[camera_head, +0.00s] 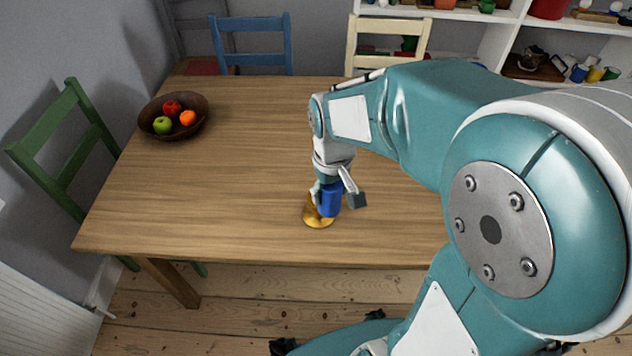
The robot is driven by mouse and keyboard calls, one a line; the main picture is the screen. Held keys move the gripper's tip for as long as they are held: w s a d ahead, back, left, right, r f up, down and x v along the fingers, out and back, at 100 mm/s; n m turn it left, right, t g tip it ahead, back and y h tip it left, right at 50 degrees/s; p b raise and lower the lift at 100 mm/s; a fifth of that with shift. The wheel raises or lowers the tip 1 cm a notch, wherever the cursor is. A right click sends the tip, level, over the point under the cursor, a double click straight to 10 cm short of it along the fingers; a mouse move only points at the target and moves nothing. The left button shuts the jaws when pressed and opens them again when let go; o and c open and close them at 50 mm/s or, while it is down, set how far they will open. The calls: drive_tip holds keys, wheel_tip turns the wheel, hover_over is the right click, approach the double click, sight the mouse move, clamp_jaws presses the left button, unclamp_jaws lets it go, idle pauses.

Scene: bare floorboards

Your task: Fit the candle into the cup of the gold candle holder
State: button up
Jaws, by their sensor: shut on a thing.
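A blue candle (330,200) is upright between the fingers of my gripper (338,198), which is shut on it. The gold candle holder (318,220) stands on the wooden table near its front edge. The candle's lower end is at the holder and overlaps it in the picture. The candle covers the holder's cup, so I cannot tell whether the candle sits inside it or just above or in front of it.
The wooden table (230,190) is mostly clear. A brown bowl (150,130) with fruit stands at the back left. Green (75,150), blue (252,45) and cream (388,45) chairs surround the table. White shelves (497,42) stand behind at the right.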

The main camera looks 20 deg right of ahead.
drive_tip(key=w+f, duration=0.2)
drive_tip(key=w, duration=0.1)
drive_tip(key=w+f, duration=0.5)
drive_tip(key=w, duration=0.1)
drive_tip(key=shift+w+d+f, duration=0.15)
drive_tip(key=shift+d, duration=0.15)
drive_tip(key=shift+w+f, duration=0.35)
drive_tip(key=shift+f, duration=1.6)
drive_tip(key=o, duration=1.2)
drive_tip(key=shift+f, duration=0.1)
